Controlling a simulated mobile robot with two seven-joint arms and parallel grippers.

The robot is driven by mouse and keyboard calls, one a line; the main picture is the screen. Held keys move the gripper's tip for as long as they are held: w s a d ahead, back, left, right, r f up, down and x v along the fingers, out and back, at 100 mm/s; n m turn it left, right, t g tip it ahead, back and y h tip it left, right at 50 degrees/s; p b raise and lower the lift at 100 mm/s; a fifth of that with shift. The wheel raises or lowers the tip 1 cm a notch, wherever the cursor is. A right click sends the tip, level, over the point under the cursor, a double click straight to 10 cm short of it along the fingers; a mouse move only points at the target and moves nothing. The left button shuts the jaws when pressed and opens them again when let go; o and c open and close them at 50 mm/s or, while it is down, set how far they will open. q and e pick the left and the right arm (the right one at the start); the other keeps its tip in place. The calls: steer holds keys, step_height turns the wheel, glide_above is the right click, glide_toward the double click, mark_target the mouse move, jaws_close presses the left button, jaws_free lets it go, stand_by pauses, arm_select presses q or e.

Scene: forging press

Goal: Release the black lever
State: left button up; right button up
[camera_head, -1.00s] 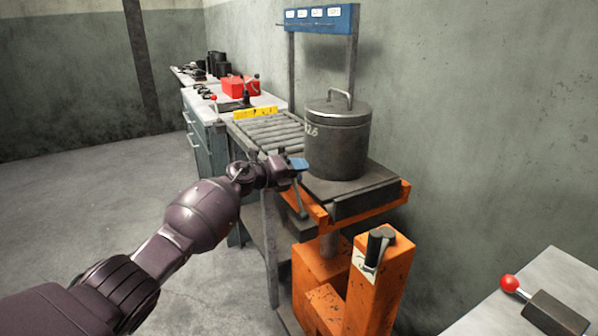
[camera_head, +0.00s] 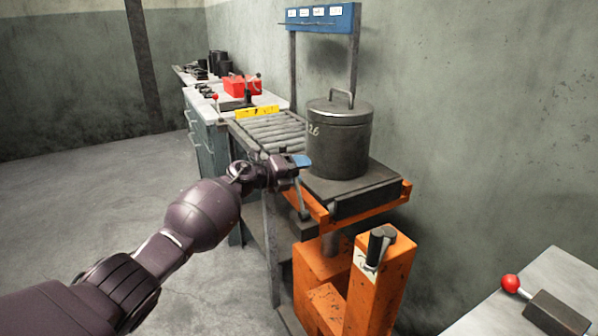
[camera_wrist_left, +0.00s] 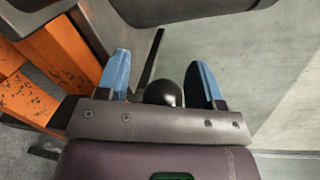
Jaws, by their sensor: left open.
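My left gripper (camera_head: 299,161) is at the near left edge of the orange press table, just left of the lidded dark pot (camera_head: 338,140). In the left wrist view its two blue fingers (camera_wrist_left: 162,76) stand apart. A round black knob, likely the end of the black lever (camera_wrist_left: 163,93), shows between them with gaps on both sides. My right gripper is not in view.
The orange press frame (camera_head: 384,290) has a short black handle (camera_head: 379,246) on top. A roller conveyor (camera_head: 272,130) lies behind the gripper. A red-knobbed lever (camera_head: 511,283) sits on a bench at lower right. Open floor (camera_head: 90,210) lies left.

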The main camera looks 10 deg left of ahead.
arm_select(q)
steer(key=shift+s+a+r, duration=0.2)
steer(key=shift+a+r, duration=0.05)
steer(key=shift+a, duration=0.1)
steer(key=f+p+v, duration=0.1)
steer(key=p+v, duration=0.2)
steer(key=v, duration=0.6)
steer(key=shift+s+a+r, duration=0.25)
steer(key=shift+r, duration=0.1)
steer(key=shift+s, duration=0.1)
